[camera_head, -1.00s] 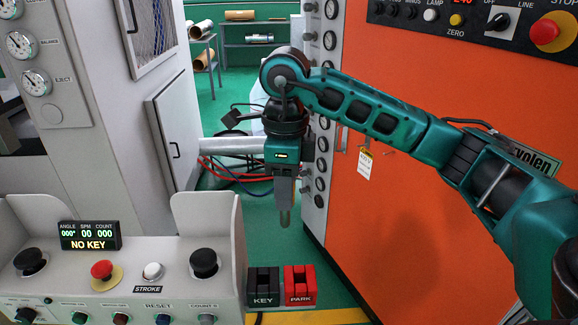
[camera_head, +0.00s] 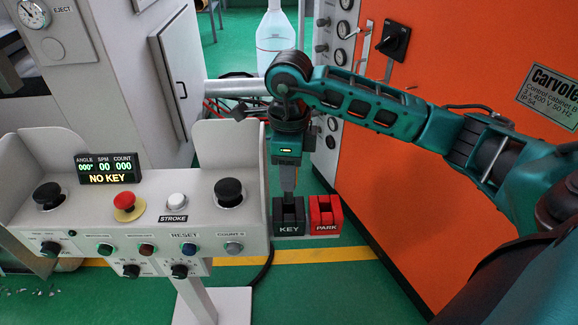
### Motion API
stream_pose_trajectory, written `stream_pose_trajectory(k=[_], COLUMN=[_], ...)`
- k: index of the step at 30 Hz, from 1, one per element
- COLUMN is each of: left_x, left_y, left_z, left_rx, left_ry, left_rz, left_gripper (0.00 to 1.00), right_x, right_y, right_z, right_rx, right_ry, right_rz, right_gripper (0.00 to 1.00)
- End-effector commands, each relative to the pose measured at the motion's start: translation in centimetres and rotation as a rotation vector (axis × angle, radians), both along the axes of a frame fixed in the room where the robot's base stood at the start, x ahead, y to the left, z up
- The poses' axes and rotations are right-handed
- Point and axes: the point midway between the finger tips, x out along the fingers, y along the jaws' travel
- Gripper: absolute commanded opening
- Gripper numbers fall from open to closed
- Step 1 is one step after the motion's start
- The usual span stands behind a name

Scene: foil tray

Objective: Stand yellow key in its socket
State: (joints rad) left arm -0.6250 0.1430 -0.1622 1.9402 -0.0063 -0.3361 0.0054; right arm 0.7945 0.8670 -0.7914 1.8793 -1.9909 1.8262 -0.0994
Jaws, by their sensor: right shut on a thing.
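My right gripper (camera_head: 288,190) points straight down at the black block marked KEY (camera_head: 289,228). It is shut, with its narrow grey fingertips at the slot in the block's top. I cannot tell whether the tips are inside the slot or just behind or above it. The yellow key cannot be made out; whatever is between the fingers is hidden by them and the block. The red block marked PARK (camera_head: 325,226) stands just to the right. The display (camera_head: 108,168) on the console reads NO KEY. My left gripper is not in view.
The grey console (camera_head: 150,215) with several buttons and knobs stands left of the blocks. An orange cabinet (camera_head: 450,190) with a black rotary switch (camera_head: 393,40) is behind my right arm. A clear bottle (camera_head: 275,38) stands at the back. Green floor shows below.

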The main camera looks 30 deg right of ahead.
Motion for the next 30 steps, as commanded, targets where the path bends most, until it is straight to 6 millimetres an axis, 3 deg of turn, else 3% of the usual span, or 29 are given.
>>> stream_pose_trajectory(k=[15, 30], left_x=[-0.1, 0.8], left_y=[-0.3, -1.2], left_z=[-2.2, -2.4], left_rx=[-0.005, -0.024], left_ry=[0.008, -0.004], left_rz=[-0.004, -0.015], left_gripper=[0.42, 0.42], right_x=[0.0, 0.0], right_y=[0.0, 0.0], right_z=[-3.4, -5.7], right_rx=[0.0, 0.0], right_ry=[0.0, 0.0], right_rz=[-0.001, -0.001], right_gripper=[0.03, 0.03])
